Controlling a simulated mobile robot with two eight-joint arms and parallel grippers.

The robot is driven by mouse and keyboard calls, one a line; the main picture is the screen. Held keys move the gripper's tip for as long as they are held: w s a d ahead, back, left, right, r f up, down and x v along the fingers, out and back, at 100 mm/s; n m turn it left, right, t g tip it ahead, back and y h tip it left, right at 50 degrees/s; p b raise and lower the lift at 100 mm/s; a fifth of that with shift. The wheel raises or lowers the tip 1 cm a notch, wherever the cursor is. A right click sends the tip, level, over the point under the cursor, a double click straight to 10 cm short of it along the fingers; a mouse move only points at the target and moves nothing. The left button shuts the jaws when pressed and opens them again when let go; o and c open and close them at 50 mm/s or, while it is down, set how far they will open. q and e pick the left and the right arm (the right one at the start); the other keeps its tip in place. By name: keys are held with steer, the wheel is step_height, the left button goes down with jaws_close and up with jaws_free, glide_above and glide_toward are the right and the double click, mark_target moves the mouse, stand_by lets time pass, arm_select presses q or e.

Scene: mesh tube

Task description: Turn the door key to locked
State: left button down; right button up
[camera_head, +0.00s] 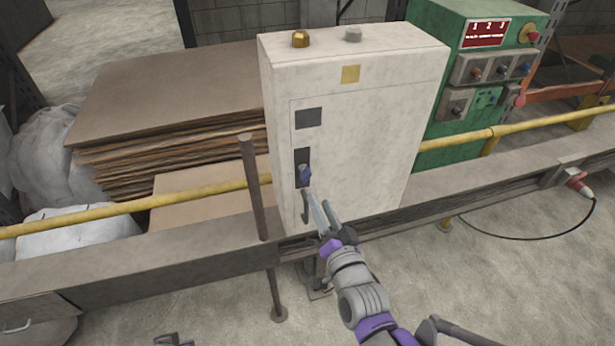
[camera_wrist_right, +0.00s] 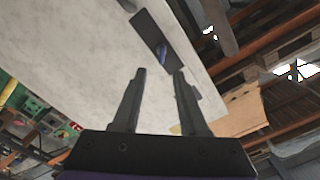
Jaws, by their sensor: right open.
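The blue door key (camera_head: 305,173) sits in a dark plate (camera_head: 302,155) on the front door of a white cabinet (camera_head: 365,125). It also shows in the right wrist view as a blue key (camera_wrist_right: 162,53), just beyond the fingertips and roughly between them. My right gripper (camera_head: 320,202) is open and empty, below and slightly right of the key and apart from it. Its two fingers (camera_wrist_right: 160,74) are spread in the wrist view. A small dark part at the bottom edge of the head view looks like my left gripper (camera_head: 172,340); most of it is cut off.
A dark handle (camera_head: 306,205) is on the cabinet door below the key, close to my right fingers. A yellow rail (camera_head: 165,199) and a rusty post (camera_head: 254,185) stand to the left. A green control box (camera_head: 455,140) is right of the cabinet. Stacked boards (camera_head: 185,135) lie behind.

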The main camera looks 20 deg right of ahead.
mark_target(308, 178)
steer(key=w, duration=1)
steer(key=shift+w+a, duration=0.3)
steer(key=shift+a, duration=0.05)
jaws_close()
